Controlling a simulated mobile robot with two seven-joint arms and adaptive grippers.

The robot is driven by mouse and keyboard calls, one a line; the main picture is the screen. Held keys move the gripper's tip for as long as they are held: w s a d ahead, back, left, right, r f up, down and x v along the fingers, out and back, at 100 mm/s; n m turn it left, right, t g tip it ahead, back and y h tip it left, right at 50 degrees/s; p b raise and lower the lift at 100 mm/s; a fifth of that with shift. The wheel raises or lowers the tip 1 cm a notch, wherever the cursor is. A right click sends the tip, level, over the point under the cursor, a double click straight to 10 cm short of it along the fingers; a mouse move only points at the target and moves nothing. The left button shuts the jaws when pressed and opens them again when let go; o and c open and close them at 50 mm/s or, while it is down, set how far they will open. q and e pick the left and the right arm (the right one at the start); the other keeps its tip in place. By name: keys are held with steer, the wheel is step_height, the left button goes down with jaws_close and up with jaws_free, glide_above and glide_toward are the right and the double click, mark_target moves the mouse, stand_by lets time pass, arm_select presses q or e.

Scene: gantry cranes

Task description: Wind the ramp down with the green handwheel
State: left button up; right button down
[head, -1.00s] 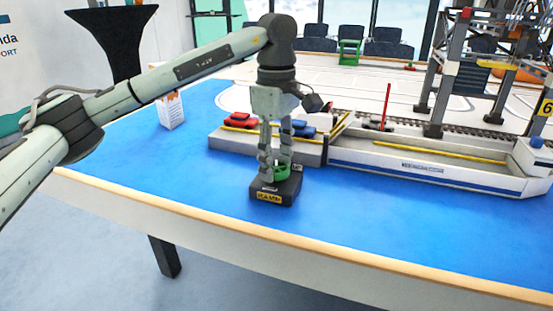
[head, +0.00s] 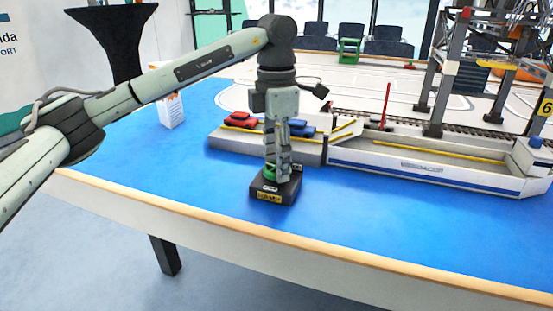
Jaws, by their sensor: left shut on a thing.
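My left gripper (head: 277,174) points straight down and is shut on the green handwheel (head: 269,169), which sits on top of a small black box (head: 272,194) with a yellow label. The fingers hide much of the wheel. The ramp (head: 345,130), with yellow edges, is at the stern of the long white ferry (head: 430,172), beside the grey quay block (head: 265,146). It slants up at a shallow angle; its lower edge is hard to make out. My right gripper is not in view.
A red car (head: 238,119) and a blue car (head: 302,128) stand on the quay block behind my gripper. A gantry crane (head: 440,85) rises behind the ferry. A small carton (head: 171,110) stands at the left. The blue table front (head: 370,220) is clear.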

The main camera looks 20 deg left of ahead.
arm_select(q)
steer(key=shift+n, duration=0.9)
steer(key=n, duration=0.3)
steer(key=shift+n, duration=0.4)
steer(key=n, duration=0.2)
steer(key=shift+n, duration=0.3)
steer(key=n, duration=0.2)
steer(key=shift+n+p, duration=0.3)
steer(key=shift+n, duration=0.1)
steer(key=n, duration=0.2)
steer(key=shift+n, duration=1.2)
steer(key=n, duration=0.5)
steer(key=shift+p, duration=0.4)
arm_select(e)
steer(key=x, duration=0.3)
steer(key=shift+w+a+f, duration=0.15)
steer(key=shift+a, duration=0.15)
arm_select(q)
steer(key=shift+n, duration=0.3)
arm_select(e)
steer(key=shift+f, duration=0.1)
